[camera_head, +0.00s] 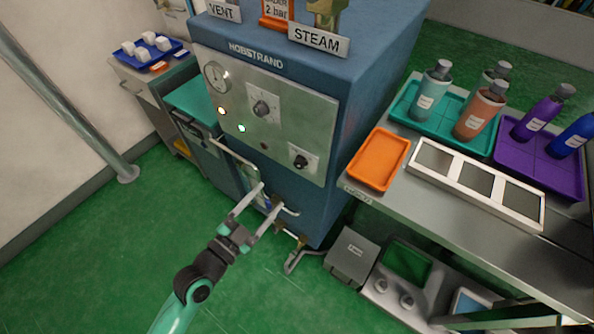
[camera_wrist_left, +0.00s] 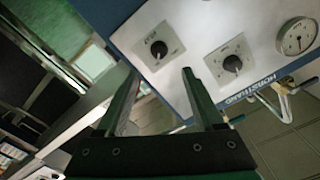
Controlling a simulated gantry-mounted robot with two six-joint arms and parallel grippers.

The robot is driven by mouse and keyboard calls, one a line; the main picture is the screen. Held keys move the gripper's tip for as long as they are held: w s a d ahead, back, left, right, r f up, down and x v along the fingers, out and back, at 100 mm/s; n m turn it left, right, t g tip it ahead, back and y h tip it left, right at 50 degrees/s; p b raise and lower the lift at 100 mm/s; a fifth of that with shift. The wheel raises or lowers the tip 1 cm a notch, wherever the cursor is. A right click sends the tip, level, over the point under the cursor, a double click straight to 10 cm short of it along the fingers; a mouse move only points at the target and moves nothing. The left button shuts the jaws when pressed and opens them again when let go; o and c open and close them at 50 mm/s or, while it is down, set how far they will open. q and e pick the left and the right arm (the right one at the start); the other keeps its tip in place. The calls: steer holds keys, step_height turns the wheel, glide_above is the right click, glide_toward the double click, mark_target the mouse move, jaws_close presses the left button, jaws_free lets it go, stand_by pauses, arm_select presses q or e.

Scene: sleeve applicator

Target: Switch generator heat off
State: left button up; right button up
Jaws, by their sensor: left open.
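The blue generator (camera_head: 357,68) has a pale control panel (camera_head: 290,108) on its front. An upper black knob (camera_head: 262,107) and a lower black knob (camera_head: 300,160) are on it. In the left wrist view the lower knob (camera_wrist_left: 158,48) is just beyond the fingertips and the upper knob (camera_wrist_left: 232,63) is to its right. The knob labels are too small to read, so I cannot tell which is the heat switch. My left gripper (camera_head: 270,196) is open and empty, below and in front of the panel, apart from both knobs. My right gripper is out of view.
A round gauge (camera_head: 216,77) and lit lamps (camera_head: 222,111) are at the panel's left. A bent metal handle (camera_head: 236,157) and pipes (camera_head: 300,258) stick out below. A bench with an orange tray (camera_head: 379,160) stands close at the right. Green floor (camera_head: 110,240) is clear at the left.

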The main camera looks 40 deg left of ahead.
mark_target(297, 166)
arm_select(q)
steer(key=w, duration=0.4)
steer(key=w+a, duration=0.1)
steer(key=w, duration=0.2)
steer(key=w+b, duration=0.1)
steer(key=w, duration=0.3)
steer(key=shift+w+a, duration=0.3)
jaws_close()
